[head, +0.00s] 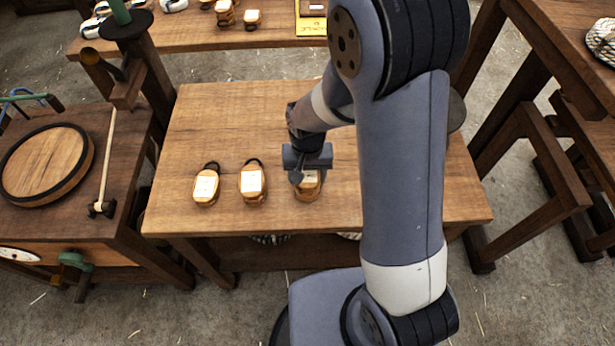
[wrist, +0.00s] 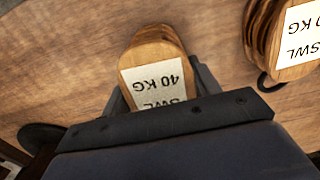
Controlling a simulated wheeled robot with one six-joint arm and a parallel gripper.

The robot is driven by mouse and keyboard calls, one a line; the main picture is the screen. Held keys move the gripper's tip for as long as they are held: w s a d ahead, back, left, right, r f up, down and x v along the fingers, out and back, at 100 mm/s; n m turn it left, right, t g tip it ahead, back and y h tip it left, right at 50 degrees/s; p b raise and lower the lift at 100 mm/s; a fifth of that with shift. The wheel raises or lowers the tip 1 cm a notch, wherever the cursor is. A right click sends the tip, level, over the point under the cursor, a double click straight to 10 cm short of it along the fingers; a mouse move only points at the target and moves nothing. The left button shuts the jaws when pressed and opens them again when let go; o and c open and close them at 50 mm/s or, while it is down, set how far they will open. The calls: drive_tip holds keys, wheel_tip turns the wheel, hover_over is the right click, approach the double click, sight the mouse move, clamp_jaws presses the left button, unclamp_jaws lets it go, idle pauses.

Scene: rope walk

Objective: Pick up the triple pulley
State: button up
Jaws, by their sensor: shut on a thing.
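My gripper (head: 308,170) points down over the right-hand one of three wooden pulley blocks on the table. It is shut on this pulley (head: 308,190), with one finger on each side. In the wrist view, the held pulley (wrist: 155,48) shows a white label reading "SWL 40 KG", partly covered by my gripper (wrist: 160,90). Its number of sheaves is hidden, so I cannot tell whether it is the triple one. I cannot tell whether it is clear of the tabletop. The middle pulley (head: 253,182) and left pulley (head: 206,187) stand apart from it, with white labels and dark hooks.
The wooden table (head: 215,120) is largely bare behind the pulleys. A bench at left holds a round wooden disc (head: 45,165) and a mallet (head: 102,207). A back bench (head: 200,38) holds more blocks. A dark wooden frame (head: 530,150) stands at right.

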drive_tip(key=c, duration=0.5)
drive_tip(key=shift+o, duration=0.2)
